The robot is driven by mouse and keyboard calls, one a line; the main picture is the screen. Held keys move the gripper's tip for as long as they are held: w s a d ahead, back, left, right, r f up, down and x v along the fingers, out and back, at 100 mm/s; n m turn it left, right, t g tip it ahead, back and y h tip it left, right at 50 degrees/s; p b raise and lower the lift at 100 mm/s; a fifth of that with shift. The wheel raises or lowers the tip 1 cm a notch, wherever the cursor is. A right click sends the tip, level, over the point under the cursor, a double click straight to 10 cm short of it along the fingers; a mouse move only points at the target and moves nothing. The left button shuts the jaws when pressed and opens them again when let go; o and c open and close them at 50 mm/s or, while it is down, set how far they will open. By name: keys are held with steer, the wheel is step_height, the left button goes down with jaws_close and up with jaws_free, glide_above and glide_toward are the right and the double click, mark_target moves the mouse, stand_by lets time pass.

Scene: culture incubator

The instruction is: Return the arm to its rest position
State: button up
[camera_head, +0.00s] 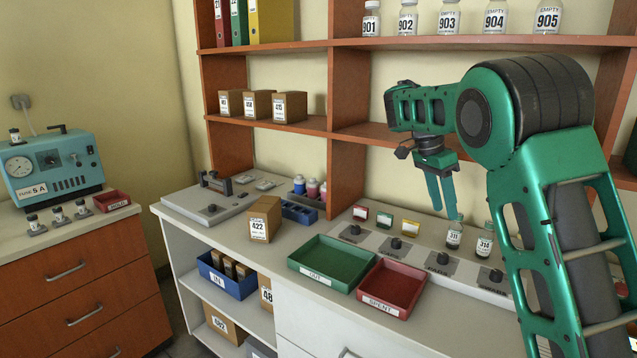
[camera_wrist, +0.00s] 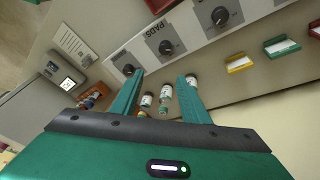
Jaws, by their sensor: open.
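My green arm reaches in from the right in the head view, bent at a large dark joint. My gripper (camera_head: 446,208) hangs fingers-down above the counter and is open, with nothing held. In the wrist view its two fingers (camera_wrist: 160,80) are spread apart. Vial 311 (camera_head: 454,237) stands on the panel below the fingertips; I cannot tell the exact gap. Vial 314 (camera_head: 484,242) stands to its right, close to my arm. Small vials (camera_wrist: 147,100) show between and beyond the fingers in the wrist view.
A knobbed panel (camera_head: 420,262) lies below the gripper, with a green OUT tray (camera_head: 312,281) and red SPENT tray (camera_head: 408,285) in front. A shelf (camera_head: 395,137) runs behind the arm; empty bottles (camera_head: 446,20) stand higher up. Box 422 (camera_head: 264,222) is left.

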steer(key=s+d+n+y, duration=0.15)
steer(key=s+d, duration=0.25)
steer(key=s, duration=0.4)
steer(key=s+d+n, duration=0.2)
steer(key=s+d, duration=0.2)
steer(key=s, duration=0.3)
steer(key=s+d+n+y, duration=0.1)
steer(key=s+d, duration=0.4)
steer(key=s, duration=0.3)
steer(key=s+a+f+n, duration=0.1)
steer(key=s+f, duration=0.2)
steer(key=s, duration=0.4)
steer(key=s+a+f+n+y, duration=0.1)
steer(key=s+a+f+n, duration=0.1)
steer(key=s, duration=0.4)
steer(key=s+a+f+n, duration=0.2)
steer(key=s+f, duration=0.2)
steer(key=s, duration=0.3)
steer(key=shift+s+a+f+t, duration=0.15)
steer(key=shift+s+a+t, duration=0.1)
steer(key=shift+s+t, duration=0.15)
steer(key=shift+y, duration=0.25)
